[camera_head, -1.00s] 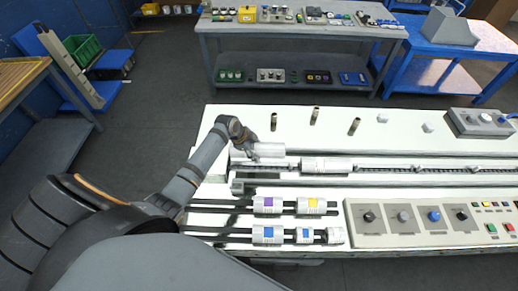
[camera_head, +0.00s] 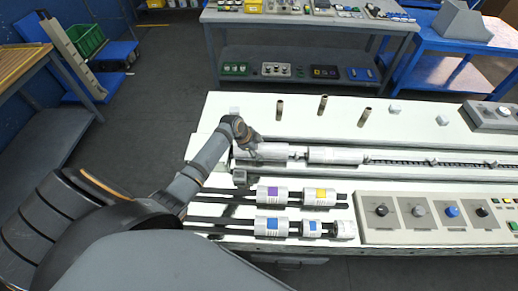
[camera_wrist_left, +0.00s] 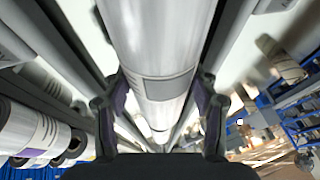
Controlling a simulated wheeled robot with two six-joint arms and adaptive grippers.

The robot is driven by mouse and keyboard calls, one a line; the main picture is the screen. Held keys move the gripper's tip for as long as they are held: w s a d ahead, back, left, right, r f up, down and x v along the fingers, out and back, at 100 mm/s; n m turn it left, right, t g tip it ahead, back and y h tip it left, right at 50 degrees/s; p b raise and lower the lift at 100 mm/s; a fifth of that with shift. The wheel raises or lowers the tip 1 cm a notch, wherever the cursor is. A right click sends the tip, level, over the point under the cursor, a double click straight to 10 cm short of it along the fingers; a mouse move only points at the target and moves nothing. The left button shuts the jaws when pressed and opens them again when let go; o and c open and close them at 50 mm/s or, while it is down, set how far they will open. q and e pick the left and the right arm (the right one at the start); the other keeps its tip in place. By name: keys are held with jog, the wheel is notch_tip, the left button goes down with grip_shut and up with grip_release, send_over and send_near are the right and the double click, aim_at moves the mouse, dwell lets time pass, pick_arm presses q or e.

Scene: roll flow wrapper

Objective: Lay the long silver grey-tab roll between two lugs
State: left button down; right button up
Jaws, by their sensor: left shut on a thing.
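My left gripper (camera_head: 256,146) is shut on the long silver roll (camera_head: 274,152) at the left end of the chain channel (camera_head: 400,161). In the left wrist view the roll (camera_wrist_left: 165,50) lies between the two fingers (camera_wrist_left: 158,105), with a grey tab on its side. The roll is in line with the channel; I cannot tell whether it touches the bed. Another silver roll (camera_head: 335,155) lies in the channel to its right, with a small gap between. Lugs (camera_head: 432,162) stand along the chain farther right. The right gripper is not in view.
Rolls with purple (camera_head: 272,194), yellow (camera_head: 320,197) and blue (camera_head: 271,226) tabs lie on dark rails in front of the channel. A control panel (camera_head: 430,229) is at front right. Several short brown posts (camera_head: 323,104) stand behind the channel on the white top.

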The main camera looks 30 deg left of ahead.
pick_arm(q)
jog(key=shift+r, duration=0.15)
jog(key=shift+f+b, duration=0.35)
jog(key=shift+f, duration=0.15)
jog(key=shift+c, duration=1.5)
grip_release()
jog(key=shift+s+f, duration=0.1)
jog(key=shift+f, duration=0.05)
jog(key=v, duration=1.1)
jog(key=shift+a, duration=0.1)
jog(key=shift+s+r, duration=0.1)
jog(key=shift+r, duration=0.45)
